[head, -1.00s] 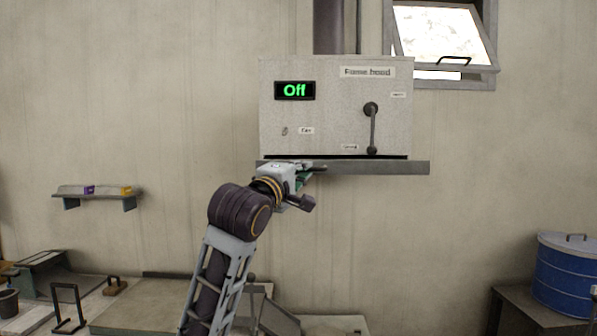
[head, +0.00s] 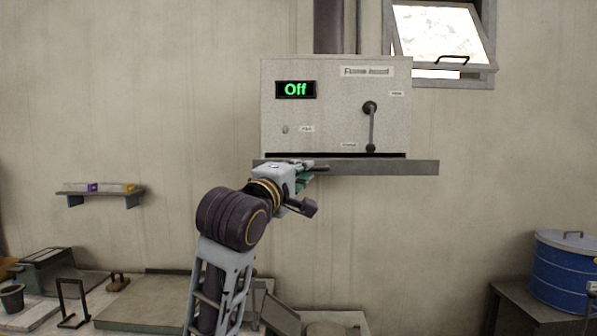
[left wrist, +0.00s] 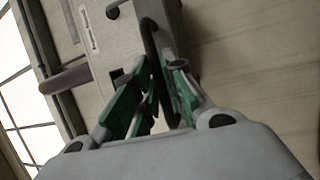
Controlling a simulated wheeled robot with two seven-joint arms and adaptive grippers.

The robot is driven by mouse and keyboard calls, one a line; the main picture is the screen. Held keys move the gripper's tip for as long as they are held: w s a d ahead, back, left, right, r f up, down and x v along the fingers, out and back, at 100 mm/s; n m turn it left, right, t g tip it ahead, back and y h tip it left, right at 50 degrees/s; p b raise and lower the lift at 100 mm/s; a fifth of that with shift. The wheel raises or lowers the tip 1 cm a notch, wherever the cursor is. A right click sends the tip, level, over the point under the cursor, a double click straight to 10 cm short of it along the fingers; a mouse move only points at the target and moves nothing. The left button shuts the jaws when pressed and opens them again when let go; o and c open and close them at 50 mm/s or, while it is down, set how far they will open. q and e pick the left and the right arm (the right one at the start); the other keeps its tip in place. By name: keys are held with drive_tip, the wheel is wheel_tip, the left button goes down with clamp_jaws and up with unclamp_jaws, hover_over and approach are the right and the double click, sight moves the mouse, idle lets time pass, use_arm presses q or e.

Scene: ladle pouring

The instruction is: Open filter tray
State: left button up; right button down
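The filter tray (head: 400,167) is a flat grey slab at the bottom of the pale fume hood box (head: 335,120). It sticks out towards me, with a dark gap between it and the box above. My left gripper (head: 312,170) is at the left part of the tray's front. In the left wrist view, its green fingers (left wrist: 160,75) close in around a dark looped handle (left wrist: 150,40). The fingers look shut on this handle, though the exact contact is partly hidden. My right gripper is not in view.
A small wall shelf (head: 100,192) is at left, a blue drum (head: 565,270) at lower right. The wall below the tray's right part is clear.

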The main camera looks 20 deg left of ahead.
use_arm(q)
drive_tip(key=o, duration=0.3)
drive_tip(key=shift+w, duration=0.1)
drive_tip(key=shift+s, duration=0.2)
drive_tip(key=shift+v, duration=3.6)
drive_tip(key=shift+f, duration=0.1)
